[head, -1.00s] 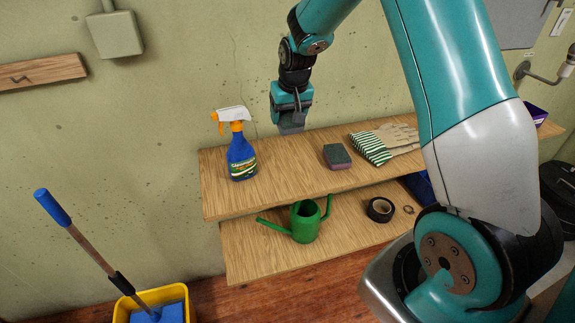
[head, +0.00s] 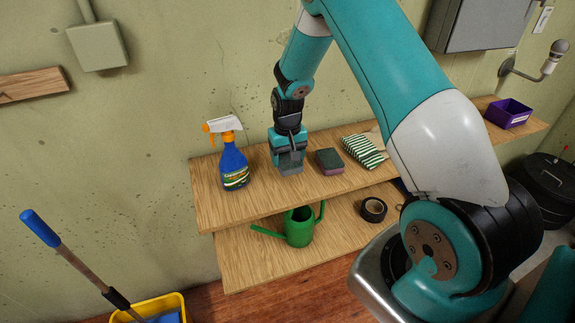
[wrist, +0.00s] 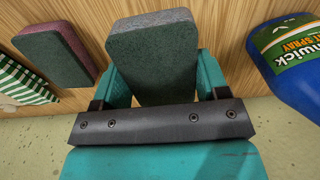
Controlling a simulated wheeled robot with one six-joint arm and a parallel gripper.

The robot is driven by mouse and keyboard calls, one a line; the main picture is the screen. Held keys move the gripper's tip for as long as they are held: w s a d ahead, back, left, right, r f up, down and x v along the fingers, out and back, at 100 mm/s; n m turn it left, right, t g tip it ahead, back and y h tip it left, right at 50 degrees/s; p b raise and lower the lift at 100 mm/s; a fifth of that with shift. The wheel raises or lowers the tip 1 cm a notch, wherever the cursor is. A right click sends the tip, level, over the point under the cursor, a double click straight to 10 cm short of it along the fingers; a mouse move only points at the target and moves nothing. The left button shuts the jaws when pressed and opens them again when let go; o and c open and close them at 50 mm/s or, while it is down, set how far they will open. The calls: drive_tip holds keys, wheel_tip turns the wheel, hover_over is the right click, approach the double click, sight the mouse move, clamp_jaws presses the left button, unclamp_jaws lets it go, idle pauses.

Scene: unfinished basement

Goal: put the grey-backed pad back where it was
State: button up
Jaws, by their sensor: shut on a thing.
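My gripper (head: 287,157) is shut on the grey-backed pad (head: 290,163), low over the upper wooden shelf. In the wrist view the grey-backed pad (wrist: 152,58) shows a dark green face and a grey back along its far edge, between the fingers of my gripper (wrist: 155,85). In the head view it is partly hidden by the gripper, and I cannot tell whether it touches the shelf. A second pad (head: 329,161), dark on top with a pinkish-purple side, lies just right of it; the wrist view shows this second pad (wrist: 55,55) at left, apart from the held one.
A blue spray bottle (head: 234,168) stands left of my gripper on the upper shelf (head: 265,200). Striped gloves (head: 362,150) and a purple bin (head: 508,113) are farther right. A green watering can (head: 299,228) and black tape (head: 373,209) sit on the lower shelf.

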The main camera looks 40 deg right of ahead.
sight(287, 157)
drive_tip(key=shift+f+p, duration=0.4)
drive_tip(key=shift+f, duration=1.9)
drive_tip(key=o, duration=0.8)
wheel_tip(287, 157, up, 12)
drive_tip(key=shift+a+f+b, duration=0.1)
drive_tip(key=shift+b, duration=1.05)
drive_tip(key=s+a+r+n+y, duration=0.1)
drive_tip(key=s+a+r+n, duration=0.2)
drive_tip(key=s+a+r, duration=0.5)
drive_tip(key=s+a+r+n+y, duration=0.1)
drive_tip(key=s+a+r+n, duration=0.2)
drive_tip(key=s+a+r, duration=0.45)
drive_tip(key=s+a+r+n, duration=0.1)
drive_tip(key=s+a, duration=0.1)
drive_tip(key=s, duration=0.2)
drive_tip(key=s+a+n+y, duration=0.1)
drive_tip(key=s+a+n, duration=0.1)
drive_tip(key=s+a, duration=0.1)
drive_tip(key=s+a+r+n+y, duration=0.1)
drive_tip(key=s+a, duration=0.2)
drive_tip(key=s, duration=0.2)
drive_tip(key=shift+s+a+r, duration=0.2)
drive_tip(key=shift+s+r, duration=0.1)
